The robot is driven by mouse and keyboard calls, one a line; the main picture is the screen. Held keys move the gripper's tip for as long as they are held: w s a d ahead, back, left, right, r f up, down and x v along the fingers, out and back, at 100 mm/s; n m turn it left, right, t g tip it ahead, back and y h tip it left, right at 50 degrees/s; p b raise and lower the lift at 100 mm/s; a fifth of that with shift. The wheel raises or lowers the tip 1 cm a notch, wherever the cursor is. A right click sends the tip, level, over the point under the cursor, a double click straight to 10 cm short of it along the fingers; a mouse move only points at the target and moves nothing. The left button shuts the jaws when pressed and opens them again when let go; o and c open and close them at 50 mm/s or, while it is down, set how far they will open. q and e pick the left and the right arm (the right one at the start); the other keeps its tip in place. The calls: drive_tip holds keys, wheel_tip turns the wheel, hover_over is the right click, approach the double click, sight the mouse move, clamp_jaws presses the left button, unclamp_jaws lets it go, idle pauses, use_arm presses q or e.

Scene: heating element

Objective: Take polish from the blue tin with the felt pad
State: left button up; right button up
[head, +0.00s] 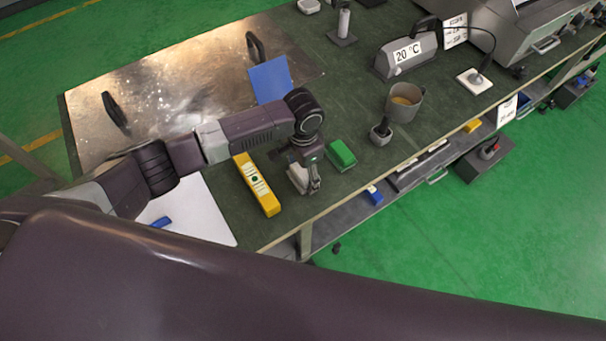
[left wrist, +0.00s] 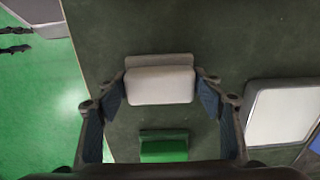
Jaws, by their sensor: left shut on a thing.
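My left gripper (head: 312,188) is low over the green worktop near its front edge. It is shut on a pale grey block (left wrist: 160,85), which looks like the felt pad, with one finger on each end. The block also shows in the head view (head: 298,177). I cannot tell whether it touches the worktop. A square piece with a grey rim and pale inside (left wrist: 284,112) lies to the right in the left wrist view. A flat blue piece (head: 269,80) lies beyond my arm.
A green block (head: 341,155) lies close beside my left gripper, with a yellow level (head: 257,184) on the other side. A cup (head: 404,102), a small dark stand (head: 381,132) and a 20 °C display (head: 408,52) stand farther right. A metal plate (head: 180,75) with handles lies left.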

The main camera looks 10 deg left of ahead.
use_arm(q)
drive_tip(key=shift+c, duration=0.9)
drive_tip(key=shift+r, duration=0.6)
wheel_tip(320, 180, up, 19)
drive_tip(key=p, duration=0.1)
drive_tip(key=shift+f, duration=0.1)
